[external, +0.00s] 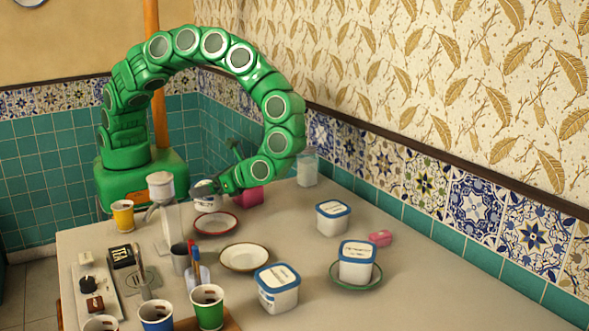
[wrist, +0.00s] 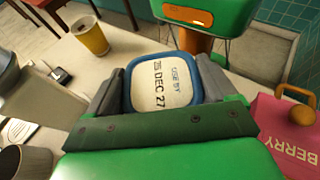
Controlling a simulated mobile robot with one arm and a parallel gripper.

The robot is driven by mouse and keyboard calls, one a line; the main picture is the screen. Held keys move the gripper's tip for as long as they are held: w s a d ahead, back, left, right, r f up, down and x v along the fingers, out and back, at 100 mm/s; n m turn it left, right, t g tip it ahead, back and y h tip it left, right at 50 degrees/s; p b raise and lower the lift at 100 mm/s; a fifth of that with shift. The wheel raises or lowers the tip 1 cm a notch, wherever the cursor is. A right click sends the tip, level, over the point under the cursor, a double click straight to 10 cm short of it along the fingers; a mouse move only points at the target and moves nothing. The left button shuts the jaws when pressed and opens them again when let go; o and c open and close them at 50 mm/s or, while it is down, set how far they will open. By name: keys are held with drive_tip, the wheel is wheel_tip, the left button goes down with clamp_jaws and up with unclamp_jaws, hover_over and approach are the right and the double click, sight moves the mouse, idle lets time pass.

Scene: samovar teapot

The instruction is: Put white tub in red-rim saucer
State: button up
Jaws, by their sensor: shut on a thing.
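My gripper (wrist: 166,92) is shut on a white tub (wrist: 163,84) with a blue-rimmed lid printed "USE BY 25 DEC 27". In the external view the tub (external: 203,189) is partly hidden by my gripper (external: 217,186) and a grey-white device. The red-rim saucer (external: 216,233) lies empty on the table, nearer the camera than the held tub. The tub is apart from the saucer; its height over the table is hard to tell. The saucer is not seen in the wrist view.
Blue-lidded tubs (external: 332,217) (external: 278,290) stand on the table; another (external: 356,264) sits in a green saucer (external: 355,286). An empty pale saucer (external: 244,258) lies nearby. A pink box (external: 250,196), yellow cup (external: 122,215) and grey-white device (external: 162,187) flank my gripper.

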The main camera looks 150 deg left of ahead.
drive_tip(key=d+n+t+h, duration=0.2)
drive_tip(key=n, duration=0.1)
drive_tip(key=shift+w+t, duration=0.1)
drive_tip(key=shift+t, duration=0.3)
drive_tip(key=n+t+h, duration=0.1)
drive_tip(key=w+d+n+t, duration=0.1)
drive_tip(key=shift+w+r+n+t+h, duration=0.2)
drive_tip(key=shift+r+n+t+h, duration=0.2)
drive_tip(key=shift+w+d+r+n+t+h, duration=0.1)
drive_tip(key=shift+w+r+n+t+h, duration=0.15)
drive_tip(key=shift+n+t, duration=0.3)
drive_tip(key=shift+w+d+r+n+t+h, duration=0.1)
drive_tip(key=shift+w+r+n+t+h, duration=0.1)
drive_tip(key=shift+w+n+t, duration=0.25)
drive_tip(key=w+a+r+n+t+y, duration=0.4)
drive_tip(key=a+r+n+t, duration=0.15)
drive_tip(key=n+t, duration=0.6)
drive_tip(key=shift+t, duration=0.45)
drive_tip(key=shift+f, duration=3.7)
drive_tip(key=shift+f, duration=0.35)
drive_tip(key=o, duration=1)
drive_tip(key=shift+o, duration=0.2)
